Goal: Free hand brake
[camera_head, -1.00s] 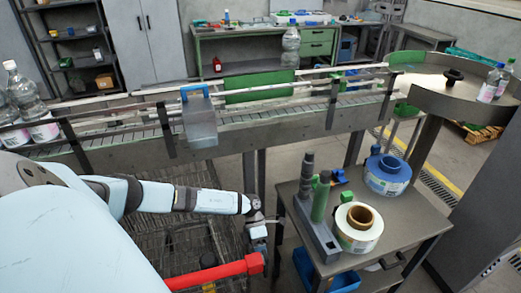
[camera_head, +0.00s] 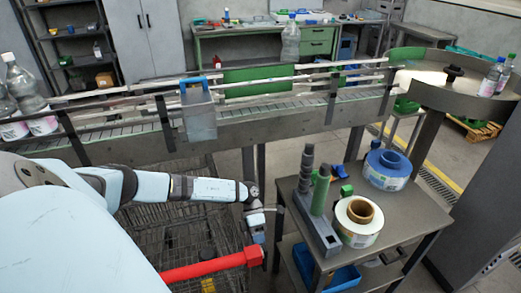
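A red bar (camera_head: 205,267) runs from the lower left to a block-like red end. It lies above a wire cage cart (camera_head: 170,228); I cannot tell whether it is the hand brake. A small dark-and-red knob (camera_head: 208,254) shows just behind it. My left arm reaches in from the left, above the bar. My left gripper (camera_head: 257,232) points down just above the bar's right end. Its fingers are small and partly hidden, so I cannot tell whether they are open or touch the bar. My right gripper is not in view.
A grey side table (camera_head: 400,228) at the right holds a blue reel (camera_head: 387,170), a white reel (camera_head: 357,222) and a dark stand with posts (camera_head: 318,230). A conveyor (camera_head: 250,122) with bottles crosses behind. A grey cabinet (camera_head: 490,190) stands far right.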

